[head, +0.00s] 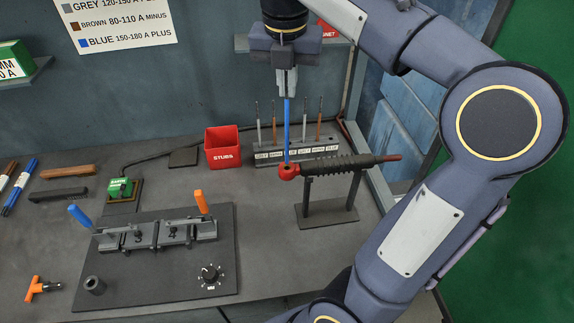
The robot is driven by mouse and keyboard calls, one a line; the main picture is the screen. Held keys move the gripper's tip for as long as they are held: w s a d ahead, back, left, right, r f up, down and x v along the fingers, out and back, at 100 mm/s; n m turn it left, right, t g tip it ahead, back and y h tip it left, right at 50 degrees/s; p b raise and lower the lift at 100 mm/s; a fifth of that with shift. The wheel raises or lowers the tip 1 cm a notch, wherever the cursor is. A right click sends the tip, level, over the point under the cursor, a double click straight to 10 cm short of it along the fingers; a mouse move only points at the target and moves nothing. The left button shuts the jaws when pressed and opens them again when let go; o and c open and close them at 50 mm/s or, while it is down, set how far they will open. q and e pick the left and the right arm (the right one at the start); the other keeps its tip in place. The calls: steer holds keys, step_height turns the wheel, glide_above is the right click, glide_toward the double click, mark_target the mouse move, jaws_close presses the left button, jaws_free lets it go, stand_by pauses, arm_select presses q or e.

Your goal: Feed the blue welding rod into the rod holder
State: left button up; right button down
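My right gripper (287,85) points straight down above the back of the bench and is shut on the blue welding rod (287,130). The rod hangs upright, and its lower end meets the red head of the rod holder (345,163) in this view. I cannot tell whether the rod's tip is inside the head or just in front of or behind it. The holder has a black coiled grip and lies level on a dark stand (327,213), its red head to the left. My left gripper is not in view.
A labelled rod rack (268,153) with several grey and brown rods stands just behind the holder. A red STUBS bin (222,147) is to its left. A dark plate with clamps (160,270) fills the front left.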

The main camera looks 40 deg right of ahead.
steer(key=b, duration=0.3)
glide_above(287, 141)
steer(key=shift+w+d+f, duration=0.15)
steer(key=shift+f, duration=1.05)
steer(key=shift+w+d+f, duration=0.1)
steer(key=shift+f, duration=1.05)
steer(key=shift+f+b, duration=1.15)
steer(key=shift+f, duration=0.75)
steer(key=shift+f, duration=0.2)
steer(key=shift+f+b, duration=1.2)
steer(key=shift+f, duration=0.6)
steer(key=shift+f, duration=0.15)
